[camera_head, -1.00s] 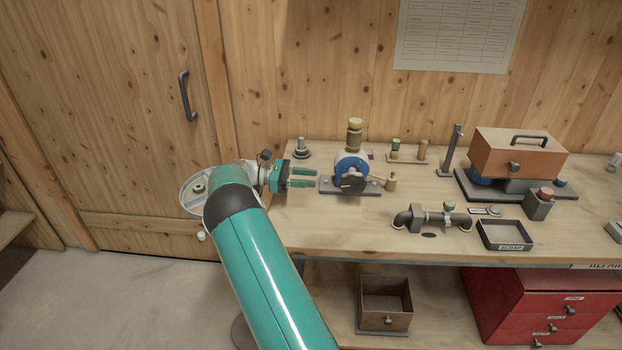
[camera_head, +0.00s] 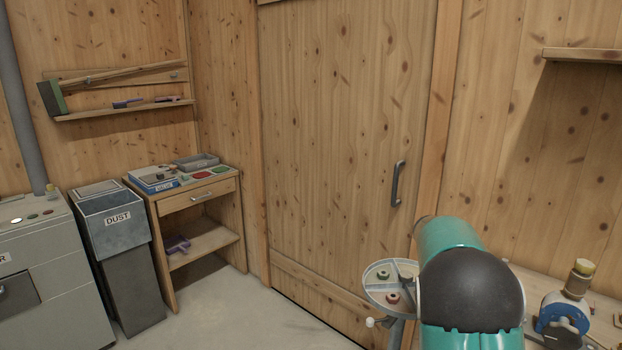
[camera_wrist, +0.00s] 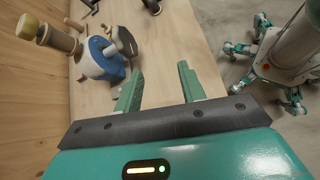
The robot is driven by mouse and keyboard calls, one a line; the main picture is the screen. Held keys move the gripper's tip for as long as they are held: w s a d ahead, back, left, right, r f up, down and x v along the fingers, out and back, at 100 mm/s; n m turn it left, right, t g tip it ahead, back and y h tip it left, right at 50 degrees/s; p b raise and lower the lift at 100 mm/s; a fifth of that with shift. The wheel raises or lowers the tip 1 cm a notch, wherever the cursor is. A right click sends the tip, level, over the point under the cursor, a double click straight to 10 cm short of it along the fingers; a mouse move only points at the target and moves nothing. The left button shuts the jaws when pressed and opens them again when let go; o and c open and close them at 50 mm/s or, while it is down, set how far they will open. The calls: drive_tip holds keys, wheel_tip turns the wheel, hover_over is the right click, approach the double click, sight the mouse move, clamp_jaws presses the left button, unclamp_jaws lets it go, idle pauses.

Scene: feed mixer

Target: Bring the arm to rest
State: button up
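My gripper (camera_wrist: 158,85) shows in the wrist view with its two green fingers apart and nothing between them. Pale bench top lies beyond the fingers. My arm shows at the lower right of the head view, its dark rounded joint towards the camera; the gripper itself is hidden there. The blue pump-like device (camera_wrist: 98,60) with its yellow-capped neck is left of the fingers in the wrist view, apart from them. It also shows at the right edge of the head view (camera_head: 566,318).
A round divided tray (camera_head: 376,302) with small parts stands beside my arm. A wooden door (camera_head: 340,150) is behind it. A small drawer table (camera_head: 207,208) and a dust bin (camera_head: 117,235) stand left. Floor between them and my arm is clear. My legs show right in the wrist view.

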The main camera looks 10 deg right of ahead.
drive_tip(key=s+a+r+m+t+y, duration=0.1)
drive_tip(key=s+a+t, duration=0.3)
drive_tip(key=a, duration=0.6)
drive_tip(key=s+a+r+m+t+y, duration=0.2)
drive_tip(key=s+a+m+t+y, duration=0.1)
drive_tip(key=s+a, duration=0.6)
drive_tip(key=s+a+r+m+t+y, duration=0.2)
drive_tip(key=s+a+t, duration=0.3)
drive_tip(key=a, duration=0.7)
drive_tip(key=shift+s+t+y, duration=0.3)
drive_tip(key=shift+s+y, duration=0.55)
drive_tip(key=shift+y, duration=0.05)
